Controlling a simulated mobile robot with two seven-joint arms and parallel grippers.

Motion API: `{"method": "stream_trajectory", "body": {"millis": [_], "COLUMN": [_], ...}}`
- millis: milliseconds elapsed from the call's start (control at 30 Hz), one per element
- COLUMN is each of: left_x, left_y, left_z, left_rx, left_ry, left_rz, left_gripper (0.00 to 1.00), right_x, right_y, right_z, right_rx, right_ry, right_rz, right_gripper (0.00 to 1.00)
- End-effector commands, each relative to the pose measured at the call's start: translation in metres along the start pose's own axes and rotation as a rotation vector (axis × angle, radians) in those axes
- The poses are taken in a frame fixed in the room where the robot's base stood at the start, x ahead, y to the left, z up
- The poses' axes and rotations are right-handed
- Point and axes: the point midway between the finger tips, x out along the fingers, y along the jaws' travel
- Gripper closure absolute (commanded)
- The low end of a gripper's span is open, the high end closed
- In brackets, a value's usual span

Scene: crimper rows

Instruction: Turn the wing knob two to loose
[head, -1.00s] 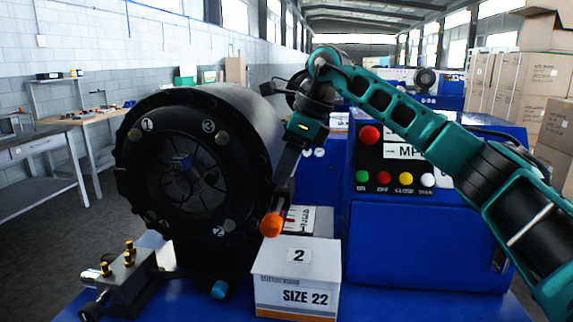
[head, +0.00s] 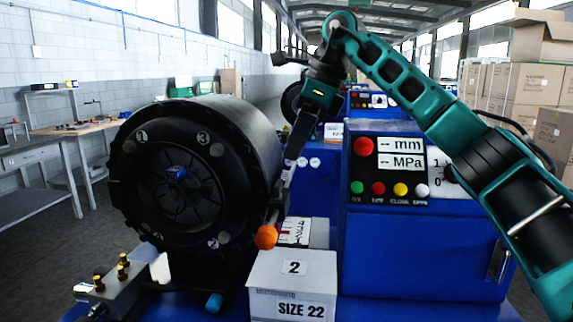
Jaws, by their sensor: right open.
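The black round crimper head (head: 190,180) stands at left of centre, its face marked 1, 2, 3 and 4. Small round grey knobs sit by the numbers. Knob two (head: 225,237) is at the lower right of the face; its wing shape and turn position are too small to tell. My right gripper (head: 292,158) hangs down to the right of the head, open, pointing towards the lower left. It is apart from knob two and appears empty. My left gripper is not in view.
An orange ball (head: 266,237) on a lever stands just right of knob two. A SIZE 22 box (head: 292,285) is below it.

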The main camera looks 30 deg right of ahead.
Motion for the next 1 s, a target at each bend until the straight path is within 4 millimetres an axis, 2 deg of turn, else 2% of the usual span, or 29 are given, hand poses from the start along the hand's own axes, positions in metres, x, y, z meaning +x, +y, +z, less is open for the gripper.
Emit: {"method": "stream_trajectory", "body": {"millis": [100, 300, 1000], "left_x": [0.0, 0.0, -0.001], "left_y": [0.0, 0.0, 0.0], "left_z": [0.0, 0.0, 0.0], "left_rx": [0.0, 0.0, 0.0], "left_ry": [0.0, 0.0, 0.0], "left_rz": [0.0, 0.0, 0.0], "left_gripper": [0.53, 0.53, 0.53], "right_x": [-0.024, -0.046, -0.049], "right_y": [0.0, 0.0, 0.0], "right_z": [0.001, 0.001, 0.0], "right_rx": [-0.002, -0.001, -0.001], "right_ry": [-0.002, 0.0, 0.001], "right_rz": [-0.002, 0.0, 0.001], "right_gripper": [0.21, 0.21, 0.21]}}
